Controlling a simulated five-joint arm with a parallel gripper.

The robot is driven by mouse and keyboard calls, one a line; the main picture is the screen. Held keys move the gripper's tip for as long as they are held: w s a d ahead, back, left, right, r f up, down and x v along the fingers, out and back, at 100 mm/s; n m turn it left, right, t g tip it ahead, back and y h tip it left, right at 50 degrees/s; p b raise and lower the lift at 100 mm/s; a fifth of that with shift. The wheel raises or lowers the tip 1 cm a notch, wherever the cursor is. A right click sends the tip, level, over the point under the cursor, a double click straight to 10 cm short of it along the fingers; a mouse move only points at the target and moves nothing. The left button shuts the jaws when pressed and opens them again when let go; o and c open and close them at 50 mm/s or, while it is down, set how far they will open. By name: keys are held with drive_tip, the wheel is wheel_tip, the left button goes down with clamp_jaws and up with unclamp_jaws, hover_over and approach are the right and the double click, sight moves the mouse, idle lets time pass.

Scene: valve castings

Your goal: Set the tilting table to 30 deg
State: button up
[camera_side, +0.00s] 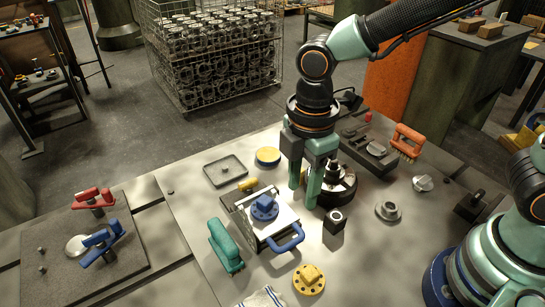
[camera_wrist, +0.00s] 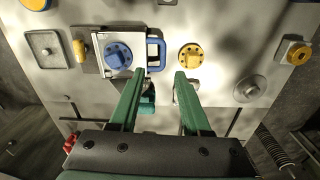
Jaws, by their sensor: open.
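The tilting table (camera_side: 284,222) is a pale metal plate on a boxy base near the middle of the bench. A blue flanged casting (camera_side: 265,207) sits on its plate, and a blue loop handle (camera_side: 287,243) sticks out at its front right. I cannot read its tilt angle. In the wrist view the blue casting (camera_wrist: 118,56) and the handle (camera_wrist: 157,52) lie beyond the left fingertip. My gripper (camera_side: 303,197) points down, open and empty, to the right of the plate in the side view. In the wrist view its fingers (camera_wrist: 159,76) are spread apart.
A teal brush (camera_side: 225,245) stands left of the table and a yellow flange (camera_side: 309,280) lies in front. A dark small block (camera_side: 335,220) and a dark round fixture (camera_side: 345,190) stand close to my gripper. A shallow tray (camera_side: 225,171) lies behind.

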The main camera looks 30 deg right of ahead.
sight(296, 239)
drive_tip(key=shift+n, duration=0.4)
drive_tip(key=f, duration=1.2)
drive_tip(key=shift+s+a+f, duration=0.2)
drive_tip(key=shift+a+f, duration=0.2)
clamp_jaws()
idle(0.6)
